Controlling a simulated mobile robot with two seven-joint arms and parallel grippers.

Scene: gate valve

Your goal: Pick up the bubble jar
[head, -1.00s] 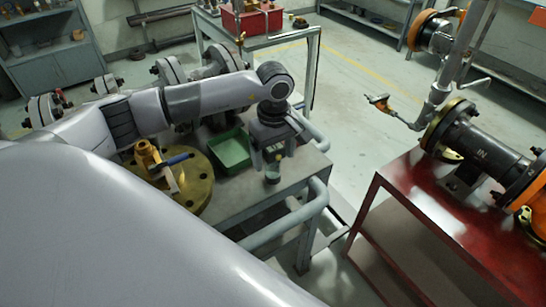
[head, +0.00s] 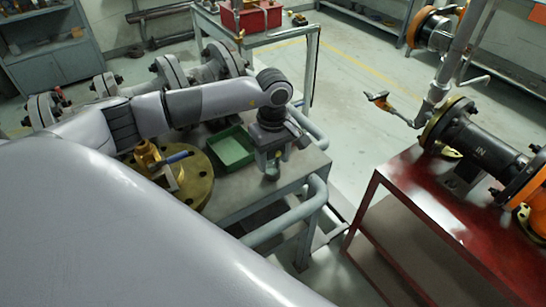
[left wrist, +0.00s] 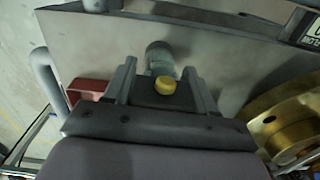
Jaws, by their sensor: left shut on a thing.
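My left gripper (head: 271,163) points down over the grey table, near its right edge. It is shut on the bubble jar (head: 271,174), a small greenish see-through jar that shows just below the fingers in the head view. In the left wrist view the jar's round yellow top (left wrist: 165,86) is between the two fingers, and its pale body (left wrist: 159,56) shows beyond it. The fingers cover part of the jar. I cannot tell whether its base touches the table. My right gripper is in neither view now.
A green tray (head: 232,148) stands left of the gripper on the grey table (head: 232,194). A red stand (head: 400,205) bears piping at right.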

